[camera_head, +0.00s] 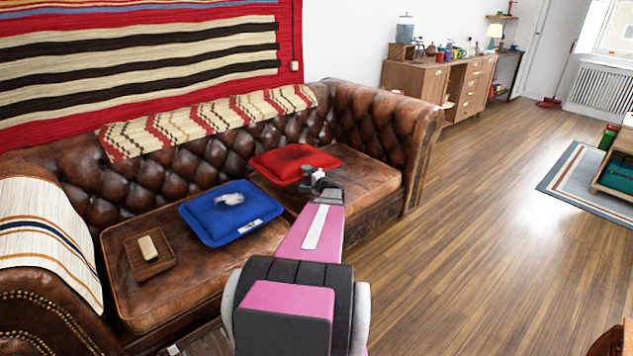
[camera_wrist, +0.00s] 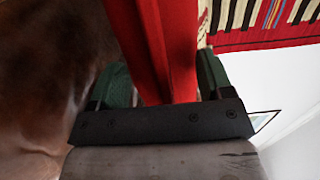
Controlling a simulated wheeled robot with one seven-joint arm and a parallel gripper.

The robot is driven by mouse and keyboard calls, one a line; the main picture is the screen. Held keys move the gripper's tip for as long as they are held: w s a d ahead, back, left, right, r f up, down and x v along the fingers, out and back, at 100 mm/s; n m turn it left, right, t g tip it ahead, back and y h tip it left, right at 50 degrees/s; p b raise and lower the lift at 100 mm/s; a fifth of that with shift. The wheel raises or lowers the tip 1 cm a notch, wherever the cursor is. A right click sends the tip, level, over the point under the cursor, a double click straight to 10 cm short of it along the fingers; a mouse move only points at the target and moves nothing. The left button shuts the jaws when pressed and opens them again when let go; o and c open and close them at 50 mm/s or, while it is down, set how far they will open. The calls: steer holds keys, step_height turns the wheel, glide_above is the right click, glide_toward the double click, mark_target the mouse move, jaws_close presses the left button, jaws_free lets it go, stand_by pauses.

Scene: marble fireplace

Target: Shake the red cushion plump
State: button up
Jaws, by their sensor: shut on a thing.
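The red cushion (camera_head: 293,162) is at the right part of the brown leather sofa, above or on its seat; I cannot tell whether it touches the leather. My gripper (camera_head: 312,178) is at the cushion's near right edge. In the wrist view the red cushion (camera_wrist: 168,50) runs between the two green fingertips of my gripper (camera_wrist: 166,84), which are shut on it. Most of the cushion lies outside the wrist view.
A blue cushion (camera_head: 232,212) with a white item on it lies on the sofa (camera_head: 385,180) left of my arm. A small wooden tray (camera_head: 140,268) holds a pale block. A sideboard (camera_head: 430,80) stands beyond.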

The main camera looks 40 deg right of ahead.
mark_target(298, 172)
steer(key=shift+w+a+r, duration=0.15)
steer(key=shift+a+r, duration=0.2)
steer(key=shift+a, duration=0.15)
steer(key=shift+w+a+r, duration=0.1)
steer(key=shift+a+r, duration=0.2)
steer(key=shift+a, duration=0.2)
steer(key=shift+w+a+r, duration=0.1)
steer(key=shift+a+r, duration=0.2)
steer(key=shift+r, duration=2.9)
